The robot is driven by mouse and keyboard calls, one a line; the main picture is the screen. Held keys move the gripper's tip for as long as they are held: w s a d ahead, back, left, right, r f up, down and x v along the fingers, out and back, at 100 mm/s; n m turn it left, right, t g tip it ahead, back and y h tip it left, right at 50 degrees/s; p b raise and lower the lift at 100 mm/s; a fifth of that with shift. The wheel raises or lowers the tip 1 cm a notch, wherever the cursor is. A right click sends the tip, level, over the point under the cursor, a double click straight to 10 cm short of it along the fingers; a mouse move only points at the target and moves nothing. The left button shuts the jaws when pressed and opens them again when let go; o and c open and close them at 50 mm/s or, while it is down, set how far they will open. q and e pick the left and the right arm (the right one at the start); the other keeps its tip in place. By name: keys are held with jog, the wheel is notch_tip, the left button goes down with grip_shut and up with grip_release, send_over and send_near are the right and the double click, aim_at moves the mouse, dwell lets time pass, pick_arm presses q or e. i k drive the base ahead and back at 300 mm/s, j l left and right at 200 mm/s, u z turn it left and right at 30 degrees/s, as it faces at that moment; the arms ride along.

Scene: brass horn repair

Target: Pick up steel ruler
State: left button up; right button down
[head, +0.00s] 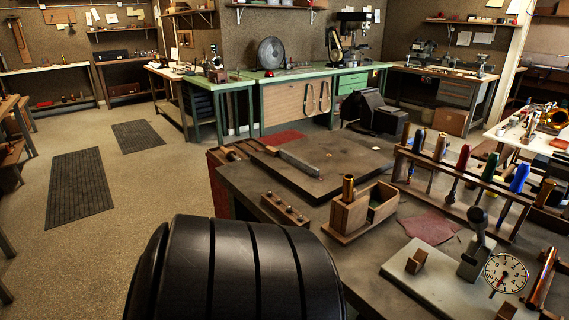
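I cannot pick out a steel ruler with certainty. A long, flat grey strip (300,163) with a brownish end lies on the dark square board (330,180) on the near bench. It may be a file or the ruler; no markings can be read at this size. Neither of my grippers is in view. The near left part of the bench is hidden at the bottom of the picture.
On the bench stand a wooden box (350,219) with a brass tube, a small wooden block with pegs (284,209), a rack of colour-handled tools (455,181) and a dial gauge (505,274). A reddish cloth (430,227) lies between. Open floor (150,235) is at left.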

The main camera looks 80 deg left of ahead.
aim_at(312, 170)
jog(key=u, duration=2.5)
jog(key=k+j+z, duration=0.1)
jog(key=z, duration=1.55)
jog(key=u, duration=1.55)
jog(key=i+j+z, duration=0.2)
jog(key=z, duration=0.2)
jog(key=i+j+z, duration=0.25)
jog(key=z, duration=0.15)
jog(key=i+j+z, duration=0.1)
jog(key=j+z, duration=0.3)
